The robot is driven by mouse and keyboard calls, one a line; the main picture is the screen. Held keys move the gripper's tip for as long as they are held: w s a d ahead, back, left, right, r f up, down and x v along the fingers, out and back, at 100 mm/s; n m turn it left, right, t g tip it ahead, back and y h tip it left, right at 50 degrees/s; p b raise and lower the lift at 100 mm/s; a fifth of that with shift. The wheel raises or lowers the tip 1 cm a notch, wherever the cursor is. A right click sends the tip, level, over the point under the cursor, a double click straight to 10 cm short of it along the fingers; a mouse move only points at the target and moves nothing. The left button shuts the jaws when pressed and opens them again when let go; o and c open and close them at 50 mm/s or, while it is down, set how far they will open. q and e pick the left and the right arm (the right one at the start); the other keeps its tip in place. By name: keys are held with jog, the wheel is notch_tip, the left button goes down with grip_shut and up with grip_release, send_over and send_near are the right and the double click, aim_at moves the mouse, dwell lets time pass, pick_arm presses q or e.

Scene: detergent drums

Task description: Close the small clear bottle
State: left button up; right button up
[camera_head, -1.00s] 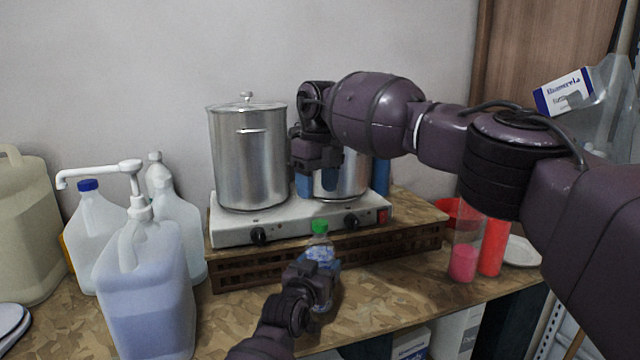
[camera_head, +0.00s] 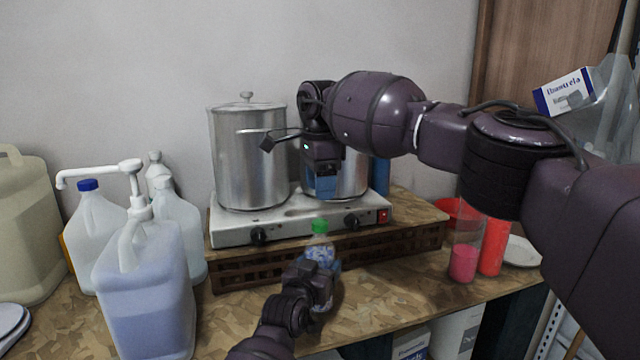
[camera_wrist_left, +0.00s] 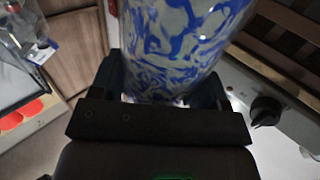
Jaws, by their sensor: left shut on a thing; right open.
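The small clear bottle (camera_head: 321,248) stands upright on the table in front of the hot plate. It has a blue-and-white label and a green cap (camera_head: 320,226) at its top; I cannot tell how tightly the cap sits. My left gripper (camera_head: 325,278) is shut around the bottle's lower body. In the left wrist view the bottle's patterned side (camera_wrist_left: 180,45) fills the space between the fingers. My right gripper (camera_head: 322,180) is above and behind the bottle, in front of the right pot, open and apart from the cap. Its fingertips are partly hard to make out.
Two steel pots, the left one (camera_head: 248,155) lidded, stand on a white hot plate (camera_head: 235,228) over a wooden crate (camera_head: 262,268). Jugs and a pump container (camera_head: 145,285) stand at left. A clear cup (camera_head: 463,262) and red cup (camera_head: 493,250) stand at right.

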aim_at(320, 222)
dwell(0.4)
jog(key=shift+f, duration=4)
jog(key=c, duration=1)
jog(key=shift+o, duration=0.2)
